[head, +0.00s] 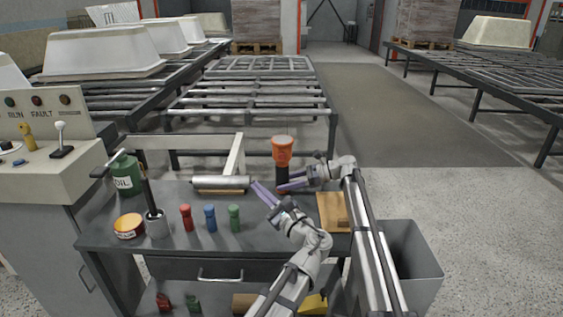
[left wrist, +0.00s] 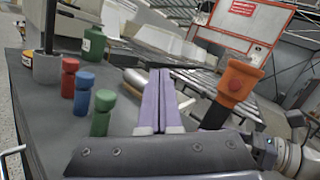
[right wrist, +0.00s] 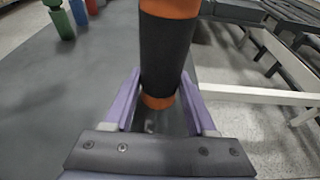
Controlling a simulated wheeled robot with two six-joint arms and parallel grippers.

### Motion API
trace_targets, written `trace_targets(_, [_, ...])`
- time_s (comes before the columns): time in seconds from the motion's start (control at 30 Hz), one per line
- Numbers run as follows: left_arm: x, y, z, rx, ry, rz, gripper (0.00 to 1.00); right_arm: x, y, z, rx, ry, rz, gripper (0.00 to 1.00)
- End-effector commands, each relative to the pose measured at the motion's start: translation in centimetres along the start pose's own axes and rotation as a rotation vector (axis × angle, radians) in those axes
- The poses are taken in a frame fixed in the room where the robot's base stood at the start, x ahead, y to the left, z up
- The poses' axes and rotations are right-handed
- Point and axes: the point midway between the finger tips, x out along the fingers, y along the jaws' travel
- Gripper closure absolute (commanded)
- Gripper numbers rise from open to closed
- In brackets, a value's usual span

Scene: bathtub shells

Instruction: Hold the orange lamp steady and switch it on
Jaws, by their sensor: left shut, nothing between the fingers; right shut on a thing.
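The orange lamp (head: 282,152) stands upright at the back right of the grey bench, with an orange head and a dark handle. My right gripper (head: 281,188) is shut around its dark handle, low down; the right wrist view shows the handle (right wrist: 166,52) between the purple fingers (right wrist: 155,95). My left gripper (head: 259,190) is shut and empty, left of the lamp and apart from it. In the left wrist view its fingers (left wrist: 160,75) are together, and the lamp's orange head (left wrist: 237,84) is to their right, with a small round button on its side.
Red (head: 186,217), blue (head: 210,217) and green (head: 235,218) small bottle-like things stand on the bench. A metal roller (head: 220,183) lies left of the lamp. A wooden board (head: 332,212) is at right. A green oil can (head: 125,175) and orange tin (head: 129,226) are at left.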

Motion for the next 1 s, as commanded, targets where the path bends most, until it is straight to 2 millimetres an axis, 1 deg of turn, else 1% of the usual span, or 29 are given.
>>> trace_targets(0.03, [-0.6,-1.9,-0.4,-0.004,-0.002,-0.034,1.00,0.0,0.0,0.0,0.000,0.000,0.000,0.75])
trace_targets(0.1, [-1.2,-3.6,-0.6,-0.009,-0.006,-0.072,1.00,0.0,0.0,0.0,0.000,0.000,0.000,0.75])
trace_targets(0.2, [-2.0,-5.2,-0.8,-0.018,-0.010,-0.107,1.00,0.0,0.0,0.0,0.000,0.000,0.000,0.75])
trace_targets(0.3, [-2.5,-6.1,-0.9,-0.023,-0.010,-0.128,1.00,0.0,0.0,0.0,0.000,0.000,0.000,0.75])
trace_targets(0.47, [-2.7,-6.4,-0.9,-0.025,-0.011,-0.137,1.00,0.0,0.0,0.0,0.000,0.000,0.000,0.75])
trace_targets(0.67, [-2.4,-6.6,-1.0,-0.025,-0.011,-0.136,1.00,0.0,0.0,0.0,0.000,0.000,0.000,0.75])
trace_targets(0.87, [-1.4,-7.3,-1.6,-0.025,-0.012,-0.134,1.00,0.0,0.0,0.0,0.000,0.000,0.000,0.75])
trace_targets(1.0, [-0.3,-8.2,-2.2,-0.025,-0.012,-0.134,1.00,0.0,0.0,0.0,0.000,0.000,0.000,0.75])
